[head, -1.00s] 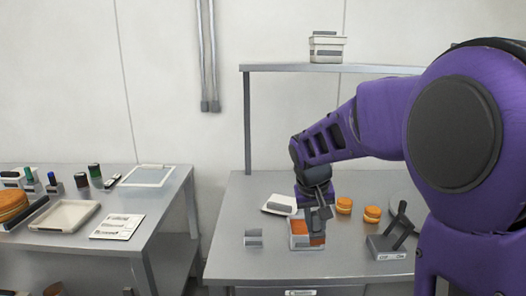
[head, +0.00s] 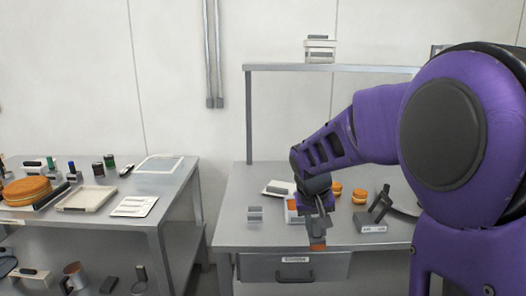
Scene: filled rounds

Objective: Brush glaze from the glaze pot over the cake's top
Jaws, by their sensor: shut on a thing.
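My gripper (head: 318,208) is shut on a brush, whose grey body (head: 315,232) hangs down to an orange tip (head: 317,246). The brush is in front of the right table's front edge in the picture. A white square pot with orange inside, likely the glaze pot (head: 291,214), stands just behind my gripper, which hides much of it. A large round orange cake (head: 27,190) sits at the far left on the left table. Two small filled orange rounds (head: 360,196) stand to the right of my gripper; one is partly hidden.
A grey block (head: 255,214) stands left of the pot, and a white tray (head: 277,189) lies behind it. A grey stand (head: 372,225) is at right. The left table (head: 170,200) holds a pale tray (head: 86,199), a sheet (head: 134,206) and small jars. A gap separates the tables.

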